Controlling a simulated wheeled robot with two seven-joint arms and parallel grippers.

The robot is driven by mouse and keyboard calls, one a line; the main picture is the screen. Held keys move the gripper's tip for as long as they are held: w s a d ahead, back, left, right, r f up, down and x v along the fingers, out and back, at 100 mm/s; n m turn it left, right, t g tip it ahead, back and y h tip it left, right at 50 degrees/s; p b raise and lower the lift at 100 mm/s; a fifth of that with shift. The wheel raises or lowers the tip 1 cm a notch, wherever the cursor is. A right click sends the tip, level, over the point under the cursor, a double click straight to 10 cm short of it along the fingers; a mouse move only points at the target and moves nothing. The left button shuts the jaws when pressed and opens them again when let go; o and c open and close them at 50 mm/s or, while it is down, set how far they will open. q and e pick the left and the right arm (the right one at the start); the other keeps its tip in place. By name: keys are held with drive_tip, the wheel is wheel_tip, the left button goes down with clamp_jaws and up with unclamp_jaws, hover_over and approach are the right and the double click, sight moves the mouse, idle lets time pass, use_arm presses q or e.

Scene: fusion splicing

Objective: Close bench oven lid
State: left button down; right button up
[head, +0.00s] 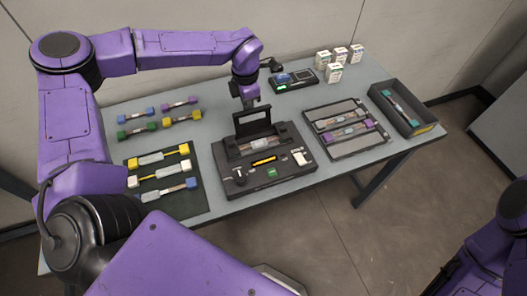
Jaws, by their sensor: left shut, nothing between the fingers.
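The bench oven (265,178) is a dark box in the middle of the table. Its lid (253,126) stands raised at the back as an open black frame. A clear and brownish piece (262,148) lies in the oven's bay below the lid. My left gripper (248,103) is shut and empty, pointing down just above and behind the lid's top edge. I cannot tell whether it touches the lid. My right gripper is out of view; only part of my right arm shows at the lower right.
A dark mat (200,205) with several connector pieces lies left of the oven. Several more pieces lie behind it. A tray (312,122) and a dark bin (415,128) stand to the right. Small boxes (339,57) and a device (293,80) stand at the back.

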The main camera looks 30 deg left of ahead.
sight(251, 112)
use_arm(q)
drive_tip(key=shift+s+d+f, duration=0.5)
drive_tip(key=shift+s, duration=0.25)
drive_tip(key=shift+s+d+r, duration=0.25)
drive_tip(key=shift+s+d, duration=0.35)
drive_tip(key=shift+d, duration=0.15)
drive_tip(key=shift+s+d, duration=0.2)
drive_tip(key=shift+d, duration=0.05)
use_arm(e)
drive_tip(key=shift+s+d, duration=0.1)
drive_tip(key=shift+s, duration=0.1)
use_arm(q)
drive_tip(key=shift+s+d, duration=0.25)
drive_tip(key=shift+d, duration=0.2)
drive_tip(key=shift+d+f, duration=0.1)
drive_tip(key=shift+d, duration=0.1)
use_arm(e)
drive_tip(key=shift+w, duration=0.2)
use_arm(q)
drive_tip(key=shift+s+d, duration=0.4)
drive_tip(key=shift+d, duration=0.05)
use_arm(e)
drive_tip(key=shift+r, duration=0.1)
